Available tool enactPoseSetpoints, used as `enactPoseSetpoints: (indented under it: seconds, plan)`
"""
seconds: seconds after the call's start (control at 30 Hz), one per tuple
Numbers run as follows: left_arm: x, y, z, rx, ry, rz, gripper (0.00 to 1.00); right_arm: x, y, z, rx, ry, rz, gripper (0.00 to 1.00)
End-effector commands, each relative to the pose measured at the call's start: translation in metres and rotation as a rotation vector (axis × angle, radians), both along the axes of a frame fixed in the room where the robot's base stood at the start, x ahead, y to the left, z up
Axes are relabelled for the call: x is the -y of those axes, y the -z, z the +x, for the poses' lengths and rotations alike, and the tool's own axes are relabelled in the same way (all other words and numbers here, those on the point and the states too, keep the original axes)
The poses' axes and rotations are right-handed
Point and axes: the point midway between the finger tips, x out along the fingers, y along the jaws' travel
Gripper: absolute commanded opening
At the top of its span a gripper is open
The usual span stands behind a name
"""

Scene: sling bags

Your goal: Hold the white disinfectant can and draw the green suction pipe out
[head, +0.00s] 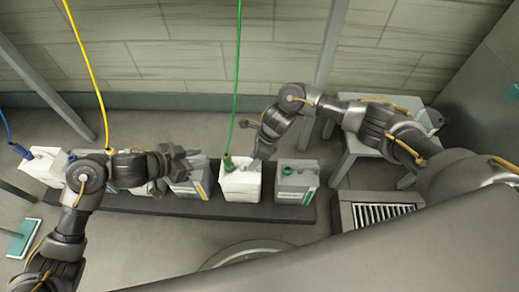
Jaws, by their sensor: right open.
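The white disinfectant can (240,184) stands on a dark low platform, between grey cans. The green suction pipe (236,85) hangs from above and runs down to the can's top left, where a dark fitting (228,162) sits at the opening. My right gripper (254,139) is open, just above the can's back right top and to the right of the pipe; contact with the can cannot be told. My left gripper (188,162) is left of the white can, over a neighbouring grey can, apart from the pipe. Its jaw opening is unclear.
A grey can (296,185) with a green cap stands close on the right, and another grey can (190,188) on the left. A white can (45,166) with a blue hose is far left. A yellow hose (88,65) hangs near my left arm. A floor grate (380,213) lies right.

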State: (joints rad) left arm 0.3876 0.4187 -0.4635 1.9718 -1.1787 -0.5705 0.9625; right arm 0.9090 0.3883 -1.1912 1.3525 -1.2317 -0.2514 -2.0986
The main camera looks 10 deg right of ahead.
Motion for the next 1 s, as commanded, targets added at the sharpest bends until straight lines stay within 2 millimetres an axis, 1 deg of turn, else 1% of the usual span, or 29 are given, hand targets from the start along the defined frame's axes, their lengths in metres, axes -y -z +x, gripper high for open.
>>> enactPoseSetpoints:
  seconds: [0.1, 0.2, 0.5, 0.8, 0.83, 0.93, 0.97, 1.0]
  plan:
    - [0.0, 0.0, 0.0, 0.0, 0.0, 0.0, 0.36, -0.004, 0.011, -0.001, -0.002, 0.0, -0.001, 0.41]
    - [0.0, 0.0, 0.0, 0.0, 0.0, 0.0, 0.36, -0.007, 0.014, -0.001, 0.0, 0.0, 0.0, 0.41]
    - [0.0, 0.0, 0.0, 0.0, 0.0, 0.0, 0.36, -0.007, 0.016, -0.001, 0.0, 0.0, 0.0, 0.41]
    - [0.0, 0.0, 0.0, 0.0, 0.0, 0.0, 0.36, -0.007, 0.016, -0.001, 0.0, 0.0, 0.0, 0.02]
    - [0.0, 0.0, 0.0, 0.0, 0.0, 0.0, 0.36, -0.007, 0.016, -0.001, 0.0, 0.0, 0.0, 0.0]
    - [0.0, 0.0, 0.0, 0.0, 0.0, 0.0, 0.36, -0.007, 0.016, -0.001, 0.0, 0.0, 0.0, 0.0]
    - [0.0, 0.0, 0.0, 0.0, 0.0, 0.0, 0.39, -0.007, 0.016, -0.001, 0.0, 0.0, 0.0, 0.0]
    - [0.0, 0.0, 0.0, 0.002, 0.003, 0.001, 0.44, -0.007, 0.016, -0.001, 0.0, 0.0, 0.0, 0.0]
